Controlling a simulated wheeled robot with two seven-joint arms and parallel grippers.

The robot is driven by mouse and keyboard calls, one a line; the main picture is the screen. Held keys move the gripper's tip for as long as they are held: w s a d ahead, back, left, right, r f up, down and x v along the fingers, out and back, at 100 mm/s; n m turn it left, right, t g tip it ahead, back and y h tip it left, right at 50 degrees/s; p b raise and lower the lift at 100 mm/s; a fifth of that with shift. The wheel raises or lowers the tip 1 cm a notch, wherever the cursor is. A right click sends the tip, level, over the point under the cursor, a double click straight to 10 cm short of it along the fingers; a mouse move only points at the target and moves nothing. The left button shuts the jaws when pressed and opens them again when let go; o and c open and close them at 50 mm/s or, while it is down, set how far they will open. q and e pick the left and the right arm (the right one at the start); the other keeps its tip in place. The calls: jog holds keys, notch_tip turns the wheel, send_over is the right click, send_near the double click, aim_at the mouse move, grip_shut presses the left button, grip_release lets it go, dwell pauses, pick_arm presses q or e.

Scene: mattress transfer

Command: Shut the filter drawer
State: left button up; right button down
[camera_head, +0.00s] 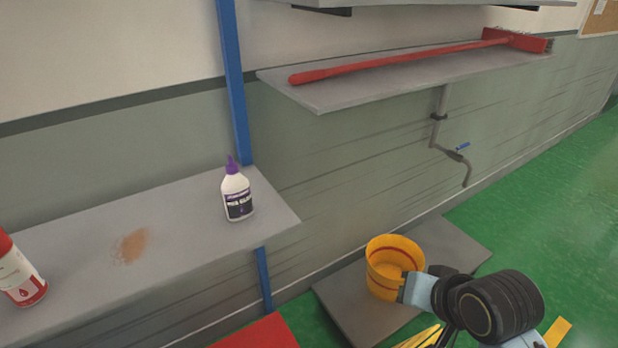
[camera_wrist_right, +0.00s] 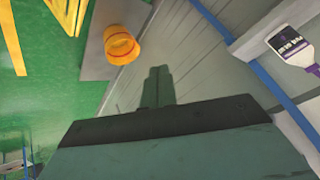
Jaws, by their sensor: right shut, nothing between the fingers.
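No filter drawer can be made out in either view. My right gripper (camera_wrist_right: 158,72) shows in the right wrist view with its two dark fingers together and nothing between them. It is in front of the grey wall. In the head view my right arm comes in at the bottom right, in front of the yellow bucket (camera_head: 385,255), and its fingertips cannot be made out there. My left gripper is in neither view.
A grey shelf (camera_head: 190,225) holds a white glue bottle (camera_head: 237,196), a red-and-white container (camera_head: 18,272) and a brown stain (camera_head: 132,246). A higher shelf (camera_head: 345,92) holds a red broom (camera_head: 400,62). A pipe with a blue-handled tap (camera_head: 455,155) hangs below. Green floor (camera_head: 560,210) is open at right.

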jog(key=w+a+r+m+t+y, duration=0.1)
jog(key=w+a+r+m+t, duration=0.15)
jog(key=w+r, duration=0.5)
jog(key=w+a+r+m+t+y, duration=0.1)
jog(key=w+a+r, duration=0.25)
jog(key=r, duration=0.75)
jog(key=w+a+r+m+t+y, duration=0.1)
jog(key=a+r, duration=0.1)
jog(key=r, duration=0.8)
jog(key=a+r+m+t+y, duration=0.1)
jog(key=a+r, duration=0.1)
jog(key=r, duration=0.9)
jog(key=s+a+r+m+t+y, duration=0.1)
jog(key=s+a+r, duration=0.1)
jog(key=s+r, duration=0.6)
jog(key=s+a+r+m+t+y, duration=0.15)
jog(key=s+r, duration=0.35)
jog(key=r, duration=0.7)
jog(key=s+a+r+m+y, duration=0.1)
jog(key=s+a+r, duration=0.1)
jog(key=s+r, duration=0.6)
jog(key=r+p+x, duration=0.1)
jog(key=p+x, duration=0.4)
jog(key=x, duration=1)
jog(key=shift+w+d+r, duration=0.2)
jog(key=shift+w+r, duration=0.15)
